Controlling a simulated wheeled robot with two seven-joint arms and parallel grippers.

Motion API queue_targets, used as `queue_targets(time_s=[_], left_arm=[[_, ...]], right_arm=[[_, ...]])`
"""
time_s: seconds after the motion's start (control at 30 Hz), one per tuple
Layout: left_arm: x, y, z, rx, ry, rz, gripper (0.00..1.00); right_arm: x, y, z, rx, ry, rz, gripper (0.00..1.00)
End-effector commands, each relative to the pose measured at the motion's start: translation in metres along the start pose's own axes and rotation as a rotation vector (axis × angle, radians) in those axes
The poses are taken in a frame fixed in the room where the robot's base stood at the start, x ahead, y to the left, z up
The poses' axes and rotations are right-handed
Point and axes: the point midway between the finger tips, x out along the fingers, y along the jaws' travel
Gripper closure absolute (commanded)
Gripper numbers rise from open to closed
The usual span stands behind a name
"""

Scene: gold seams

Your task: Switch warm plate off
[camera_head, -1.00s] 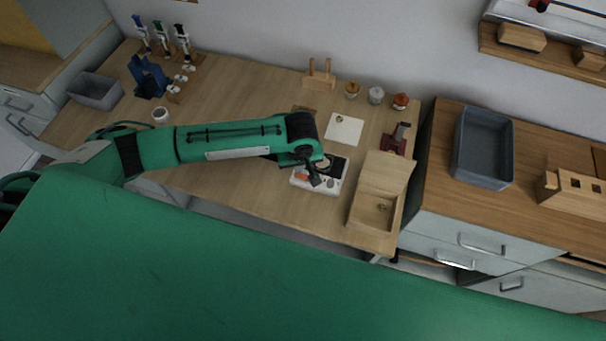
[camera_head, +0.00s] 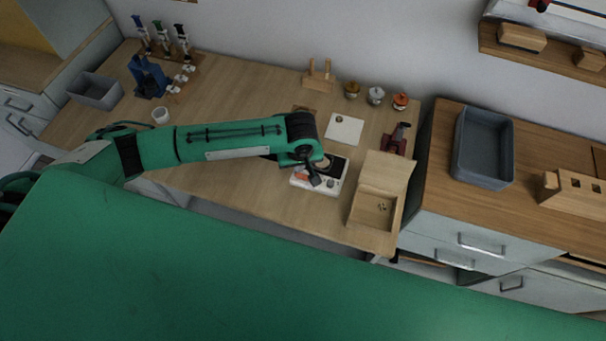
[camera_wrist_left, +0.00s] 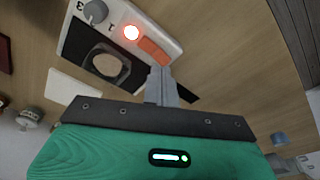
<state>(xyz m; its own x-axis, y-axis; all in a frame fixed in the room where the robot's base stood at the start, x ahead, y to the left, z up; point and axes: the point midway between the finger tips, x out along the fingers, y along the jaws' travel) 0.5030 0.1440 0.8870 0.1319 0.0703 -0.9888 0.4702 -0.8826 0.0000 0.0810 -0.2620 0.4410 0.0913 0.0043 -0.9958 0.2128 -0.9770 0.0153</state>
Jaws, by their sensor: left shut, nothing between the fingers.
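The warm plate (camera_head: 338,170) is a white unit with a black top holding a round pale disc, near the front of the wooden table. In the left wrist view the warm plate (camera_wrist_left: 172,42) shows a grey knob (camera_wrist_left: 95,12), a glowing white lamp with a red ring (camera_wrist_left: 131,32) and an orange rocker switch (camera_wrist_left: 154,51). My left gripper (camera_head: 315,181) is over the front of the unit, pointing down. In the wrist view its fingers (camera_wrist_left: 160,78) are shut and empty, with the tips close to the orange switch; I cannot tell whether they touch. My right gripper is not in view.
An open wooden box (camera_head: 361,218) stands just right of the plate. A white sheet (camera_head: 344,129), several small lidded jars (camera_head: 376,96) and a dark red device (camera_head: 396,141) are behind. A grey bin (camera_head: 97,91) stands far left.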

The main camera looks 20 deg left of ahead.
Motion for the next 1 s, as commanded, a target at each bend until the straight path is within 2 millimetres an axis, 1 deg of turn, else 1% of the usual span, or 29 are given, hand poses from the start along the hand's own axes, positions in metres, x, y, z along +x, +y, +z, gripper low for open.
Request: queue_targets(time_s=[0.37,1.0], left_arm=[[0.0006,0.0000,0.0001,0.000,0.000,0.000,1.00],[0.0097,0.0001,0.0015,0.000,-0.001,0.000,1.00]], right_arm=[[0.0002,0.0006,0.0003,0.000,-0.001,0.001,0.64],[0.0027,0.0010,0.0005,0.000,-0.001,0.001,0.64]])
